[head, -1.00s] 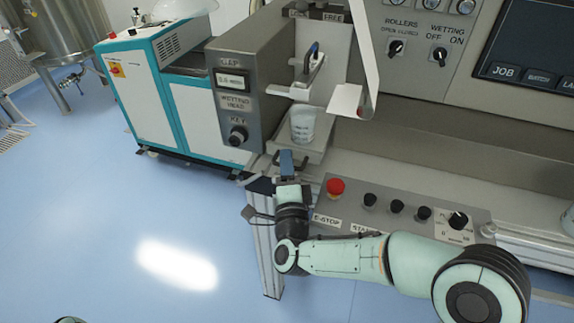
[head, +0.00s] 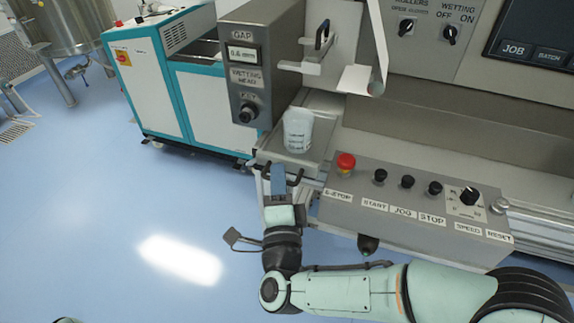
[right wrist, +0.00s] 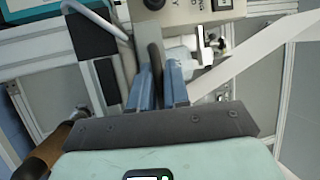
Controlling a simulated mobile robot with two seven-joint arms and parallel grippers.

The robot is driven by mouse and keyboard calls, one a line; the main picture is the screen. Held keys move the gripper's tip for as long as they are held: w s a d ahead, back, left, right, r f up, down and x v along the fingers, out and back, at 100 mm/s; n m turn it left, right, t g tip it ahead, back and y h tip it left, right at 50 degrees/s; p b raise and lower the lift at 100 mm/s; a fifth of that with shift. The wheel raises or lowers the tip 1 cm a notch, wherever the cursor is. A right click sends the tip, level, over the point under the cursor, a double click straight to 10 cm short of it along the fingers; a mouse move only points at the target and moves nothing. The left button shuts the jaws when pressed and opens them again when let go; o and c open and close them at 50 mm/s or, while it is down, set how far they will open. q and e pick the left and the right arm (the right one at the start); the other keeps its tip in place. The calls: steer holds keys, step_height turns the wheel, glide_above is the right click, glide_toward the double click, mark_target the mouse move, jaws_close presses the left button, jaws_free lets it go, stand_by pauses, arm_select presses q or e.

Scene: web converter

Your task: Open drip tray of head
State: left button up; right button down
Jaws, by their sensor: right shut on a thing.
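The drip tray (head: 312,156) is a shallow grey tray under the wetting head (head: 262,75). It sticks out at the front of the machine, and a white cup (head: 298,131) stands upright on it. A dark bar handle (head: 296,174) runs along its front. My right gripper (head: 278,172) is at this handle with its blue fingers shut on it. In the right wrist view the dark handle bar (right wrist: 154,62) runs between the two blue fingers (right wrist: 160,84), with the white cup (right wrist: 181,60) just beyond. My left gripper is not in view.
A control panel with a red E-stop (head: 346,161) and several black knobs lies right of the tray. A white and teal cabinet (head: 150,85) stands at the left. The blue floor (head: 120,200) in front is open.

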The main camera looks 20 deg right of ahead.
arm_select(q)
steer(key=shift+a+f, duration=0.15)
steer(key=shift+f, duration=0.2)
arm_select(e)
steer(key=shift+s+a, duration=0.6)
steer(key=shift+s, duration=0.3)
steer(key=c, duration=1.2)
jaws_free()
